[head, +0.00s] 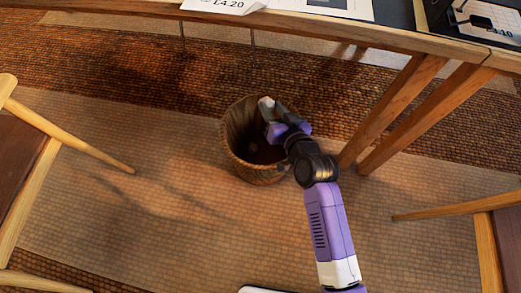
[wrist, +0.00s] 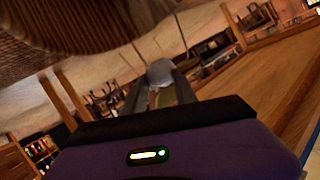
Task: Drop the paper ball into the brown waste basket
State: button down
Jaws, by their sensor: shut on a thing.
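The brown waste basket (head: 240,128) stands upright on the floor near the middle of the head view, its open top facing up. My gripper (head: 270,113) is above the basket's opening, over its right side. It is shut on the pale paper ball (head: 266,103), which shows at the fingertips. In the wrist view the greyish ball (wrist: 160,71) sits at the end of the fingers. A brown ribbed surface at the top left there looks like the basket's wall (wrist: 75,22). My gripper hides part of the basket's right rim.
A wooden table (head: 390,38) with papers on top runs along the upper edge, its slanted legs (head: 400,110) just right of the basket. Chairs stand at the left (head: 30,190) and lower right (head: 487,250). The floor left of the basket is clear.

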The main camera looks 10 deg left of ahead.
notch_tip(320, 180, down, 6)
jog(key=b, duration=0.5)
jog(key=c, duration=0.9)
grip_release()
jog(key=shift+p+v, duration=1.45)
jog(key=shift+v, duration=2.45)
